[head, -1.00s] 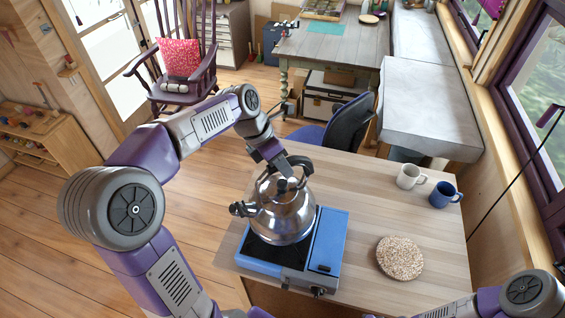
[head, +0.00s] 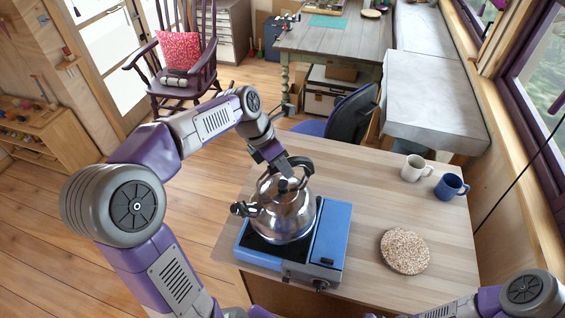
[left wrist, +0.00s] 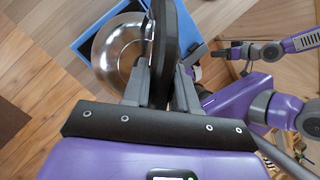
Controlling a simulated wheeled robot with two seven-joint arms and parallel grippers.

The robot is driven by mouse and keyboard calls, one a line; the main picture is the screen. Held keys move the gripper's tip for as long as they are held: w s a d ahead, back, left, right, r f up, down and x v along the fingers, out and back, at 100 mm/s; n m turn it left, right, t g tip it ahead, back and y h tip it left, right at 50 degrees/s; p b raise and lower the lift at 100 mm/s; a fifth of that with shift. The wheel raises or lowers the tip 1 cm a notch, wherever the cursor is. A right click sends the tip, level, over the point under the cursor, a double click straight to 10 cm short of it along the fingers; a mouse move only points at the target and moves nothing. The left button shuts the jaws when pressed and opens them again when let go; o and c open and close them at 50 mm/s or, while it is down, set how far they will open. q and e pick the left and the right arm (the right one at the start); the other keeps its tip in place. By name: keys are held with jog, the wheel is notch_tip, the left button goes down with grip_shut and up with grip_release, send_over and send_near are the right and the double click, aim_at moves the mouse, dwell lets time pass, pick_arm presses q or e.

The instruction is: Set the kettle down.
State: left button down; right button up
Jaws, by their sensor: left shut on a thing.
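The steel kettle (head: 283,215) with a black handle is upright over the dark top of the blue camping stove (head: 329,235). I cannot tell whether its base touches the stove. My left gripper (head: 284,165) is shut on the kettle's top handle. In the left wrist view the handle (left wrist: 167,40) runs between the fingers (left wrist: 160,88), with the kettle's shiny body (left wrist: 118,50) beyond it. Part of my right arm shows at the lower right of the head view. What seems to be my right gripper (left wrist: 228,52) is small in the left wrist view, its jaws unclear.
A round speckled mat (head: 405,251) lies right of the stove on the wooden table (head: 365,190). A white mug (head: 415,168) and a blue mug (head: 451,187) stand at the table's back right. The table between stove and mugs is clear. A dark chair (head: 352,115) stands behind.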

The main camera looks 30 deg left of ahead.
pick_arm(q)
jog(key=shift+f, duration=0.4)
dwell(0.8)
jog(key=c, duration=0.8)
grip_release()
jog(key=shift+d, duration=0.1)
jog(key=shift+c, duration=0.2)
jog(key=shift+o, duration=0.2)
jog(key=shift+s+f, duration=0.1)
jog(key=shift+f, duration=0.15)
jog(key=v, duration=0.8)
